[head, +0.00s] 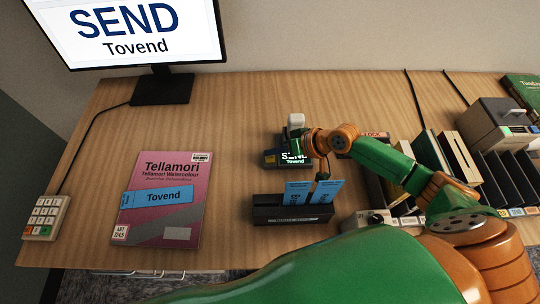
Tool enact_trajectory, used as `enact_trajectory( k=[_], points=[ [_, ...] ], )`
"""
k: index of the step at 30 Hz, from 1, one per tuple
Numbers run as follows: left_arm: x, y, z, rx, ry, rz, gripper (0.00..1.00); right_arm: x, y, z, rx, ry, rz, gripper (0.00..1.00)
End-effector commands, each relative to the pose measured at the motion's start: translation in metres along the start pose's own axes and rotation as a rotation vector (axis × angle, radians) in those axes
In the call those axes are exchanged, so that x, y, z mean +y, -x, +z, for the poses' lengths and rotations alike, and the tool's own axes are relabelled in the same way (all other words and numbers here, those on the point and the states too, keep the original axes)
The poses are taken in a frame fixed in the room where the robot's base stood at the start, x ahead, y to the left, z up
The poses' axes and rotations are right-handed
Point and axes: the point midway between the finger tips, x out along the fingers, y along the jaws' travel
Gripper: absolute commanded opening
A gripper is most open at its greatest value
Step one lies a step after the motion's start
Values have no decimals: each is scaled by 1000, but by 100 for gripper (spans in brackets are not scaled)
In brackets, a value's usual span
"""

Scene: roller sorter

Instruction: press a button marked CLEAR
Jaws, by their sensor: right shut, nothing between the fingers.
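No button with a readable CLEAR mark shows. A beige keypad (45,217) with pale keys and a few coloured keys lies at the table's left edge; its key marks are too small to read. A small dark device (271,158) has a lit display reading SEND Tovend, partly covered by my right arm. A grey box (362,224) at the front edge is partly hidden by my right arm. My left gripper is not in view.
A monitor (150,28) reads SEND Tovend. A pink book (155,222) with a blue Tovend slip (163,196) lies front left. A black holder (275,212) carries blue slips (297,190). Books and black slots (498,175) fill the right.

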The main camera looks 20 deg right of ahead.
Motion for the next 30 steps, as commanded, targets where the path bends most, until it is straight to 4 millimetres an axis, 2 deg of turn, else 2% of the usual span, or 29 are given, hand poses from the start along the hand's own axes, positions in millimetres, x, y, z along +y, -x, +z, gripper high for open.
enact_trajectory(
  k=[20,30],
  points=[
    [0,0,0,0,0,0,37,0,0,0,0,0,0,0],
    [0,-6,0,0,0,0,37,4,-6,4,1,0,-1,0]
  ],
)
